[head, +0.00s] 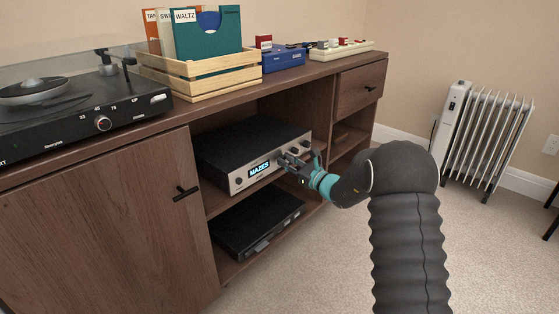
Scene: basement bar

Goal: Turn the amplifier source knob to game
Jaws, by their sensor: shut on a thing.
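The amplifier (262,142) is a black box with a silver front on the upper open shelf of the cabinet. Its lit blue display (259,168) shows a word that looks like "MAZES". My gripper (286,160) is at the front panel, just right of the display, with its fingers shut on a knob there. The fingers hide most of that knob, and its label and pointer cannot be read. Another knob (306,144) shows at the panel's right end. A small round control (238,181) sits at the left end.
A flat black device (256,221) lies on the shelf below. A turntable (80,112), a wooden record crate (195,75) and small boxes (283,58) stand on the cabinet top. The floor at right is clear up to a white radiator (485,135).

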